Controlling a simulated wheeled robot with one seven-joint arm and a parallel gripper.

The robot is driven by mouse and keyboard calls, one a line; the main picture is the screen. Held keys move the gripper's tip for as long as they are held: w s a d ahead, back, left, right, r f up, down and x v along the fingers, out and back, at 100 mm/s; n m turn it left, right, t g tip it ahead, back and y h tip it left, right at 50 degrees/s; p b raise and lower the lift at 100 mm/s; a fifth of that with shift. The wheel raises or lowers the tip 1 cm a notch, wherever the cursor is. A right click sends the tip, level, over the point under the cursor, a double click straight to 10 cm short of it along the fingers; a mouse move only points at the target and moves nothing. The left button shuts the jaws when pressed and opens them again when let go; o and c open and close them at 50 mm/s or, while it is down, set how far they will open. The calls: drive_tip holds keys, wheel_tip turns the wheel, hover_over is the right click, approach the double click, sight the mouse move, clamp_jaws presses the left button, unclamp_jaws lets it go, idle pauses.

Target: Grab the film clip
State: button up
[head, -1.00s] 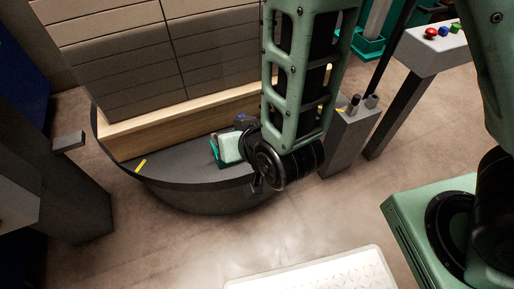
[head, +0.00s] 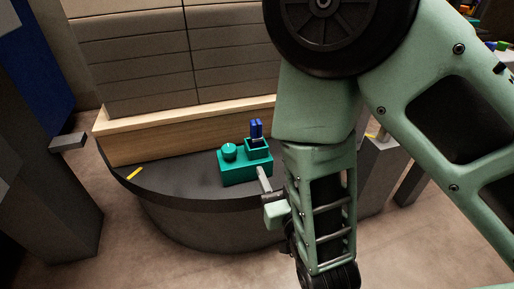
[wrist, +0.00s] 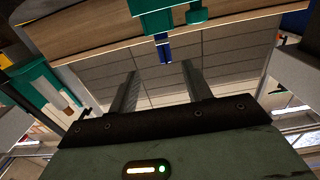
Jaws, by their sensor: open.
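The film clip appears to be the blue upright piece (head: 256,129) standing in the square cup of a teal holder (head: 245,172), which sits on the dark round turntable. In the wrist view the blue clip (wrist: 163,49) hangs inverted from the teal holder (wrist: 168,18), lined up between my finger directions. My gripper (head: 264,180) is in front of the holder at its lower right, with one finger showing and the rest partly hidden by my arm. In the wrist view my gripper (wrist: 158,68) is open, its two fingers apart with nothing clasped between them.
The turntable (head: 160,190) has a yellow mark at left. A grey post (head: 68,142) stands at the left. Open floor lies in front.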

sight(258, 139)
drive_tip(key=b+x, duration=0.4)
drive_tip(key=x, duration=0.4)
drive_tip(key=shift+w, duration=0.35)
drive_tip(key=b+x, duration=0.2)
drive_tip(key=x, duration=0.1)
drive_tip(key=b+x, duration=0.1)
drive_tip(key=shift+w+a+f, duration=0.15)
drive_tip(key=shift+w+a, duration=0.15)
drive_tip(key=shift+a, duration=0.1)
drive_tip(key=shift+w+a, duration=0.1)
drive_tip(key=shift+w, duration=0.2)
drive_tip(key=shift+c, duration=0.3)
clamp_jaws()
